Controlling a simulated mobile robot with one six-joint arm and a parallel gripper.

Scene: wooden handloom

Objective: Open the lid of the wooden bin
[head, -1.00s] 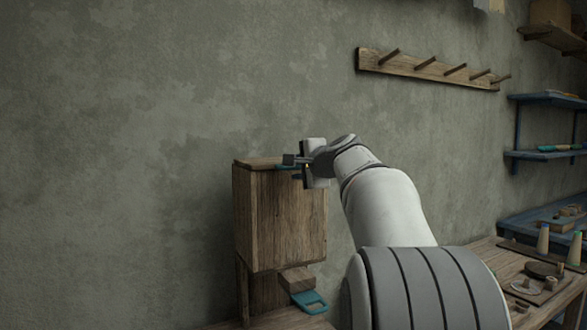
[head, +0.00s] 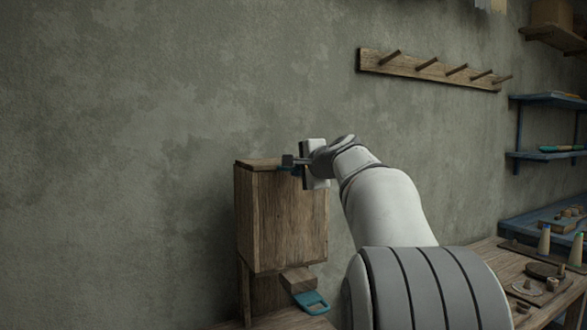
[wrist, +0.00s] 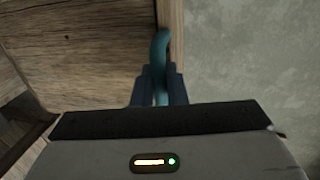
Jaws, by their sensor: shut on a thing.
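The wooden bin (head: 282,222) stands against the wall, left of my arm in the head view. Its lid (head: 258,163) lies flat on top and looks closed. In the wrist view the bin's wooden surface (wrist: 85,50) fills the upper left. A teal handle (wrist: 159,48) stands near the wood's edge there. My gripper (wrist: 160,92) is shut on the teal handle, with a dark finger on each side of it. In the head view my gripper (head: 290,161) is at the top right edge of the bin, and it hides most of the handle.
A peg rail (head: 425,70) is on the wall. A workbench (head: 480,262) with several small items is at right, beneath blue shelves (head: 545,155). The wall left of the bin is clear.

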